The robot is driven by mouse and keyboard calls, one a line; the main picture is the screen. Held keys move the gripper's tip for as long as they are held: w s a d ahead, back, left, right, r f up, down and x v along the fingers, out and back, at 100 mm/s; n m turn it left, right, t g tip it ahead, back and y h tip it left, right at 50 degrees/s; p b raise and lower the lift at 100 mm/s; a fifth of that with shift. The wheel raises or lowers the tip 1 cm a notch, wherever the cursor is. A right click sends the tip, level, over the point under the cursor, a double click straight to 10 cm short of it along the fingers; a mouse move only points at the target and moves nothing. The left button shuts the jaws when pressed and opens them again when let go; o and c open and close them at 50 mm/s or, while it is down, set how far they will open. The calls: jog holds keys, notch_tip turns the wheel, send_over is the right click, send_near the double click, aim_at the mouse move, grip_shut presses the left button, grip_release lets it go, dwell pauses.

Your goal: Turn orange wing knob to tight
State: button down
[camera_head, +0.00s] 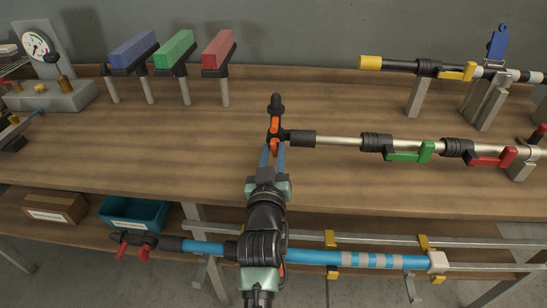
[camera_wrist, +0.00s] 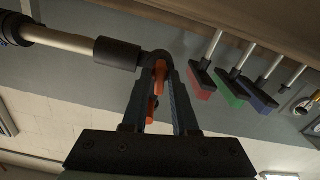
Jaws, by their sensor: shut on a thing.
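The orange wing knob (camera_head: 275,124) is at the left end of a metal pipe with a black sleeve (camera_head: 303,138), above the wooden bench. Its orange wings also show in the wrist view (camera_wrist: 159,72), between my two fingers. My gripper (camera_head: 273,152) reaches up from the front and is shut on the orange wing knob. The fingers hide part of the wings. I cannot read any tight mark on it.
The same pipe carries a green lever (camera_head: 408,155) and a red lever (camera_head: 490,159) to the right. Blue, green and red blocks (camera_head: 176,48) stand on posts at the back. A gauge unit (camera_head: 48,75) stands at left.

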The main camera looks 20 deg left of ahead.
jog(key=shift+f+m+b, duration=0.1)
jog(key=shift+m+b, duration=0.3)
jog(key=shift+m, duration=0.7)
jog(key=c, duration=0.9)
grip_release()
jog(key=shift+s, duration=0.15)
jog(key=v, duration=1.2)
jog(key=shift+s+d+p, duration=0.15)
jog(key=shift+s+p, duration=0.2)
